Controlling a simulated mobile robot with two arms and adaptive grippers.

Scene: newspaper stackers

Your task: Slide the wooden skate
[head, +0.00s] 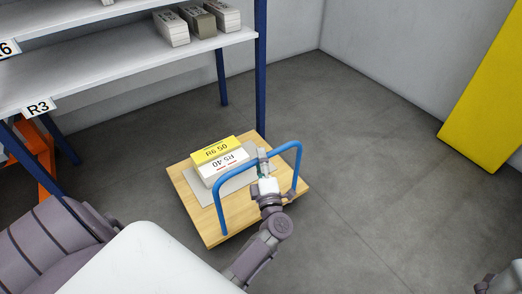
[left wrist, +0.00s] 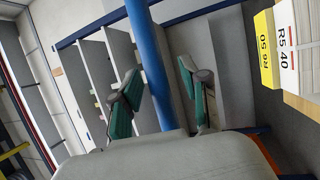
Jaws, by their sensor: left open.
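The wooden skate (head: 212,231) stands on the floor in the middle of the head view. Its blue tube handle (head: 223,200) rises on the near side; a blue bar (left wrist: 149,62) of it also shows in the left wrist view. My left gripper (head: 263,162) is at the top bar of the handle. In the left wrist view its two green-padded fingers (left wrist: 160,95) are apart, one on each side of the bar, and look clear of it. My right gripper (head: 497,281) shows only partly at the lower right edge; its fingers are unclear.
A yellow panel (head: 484,100) is at the right wall. Floor right of the skate is clear.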

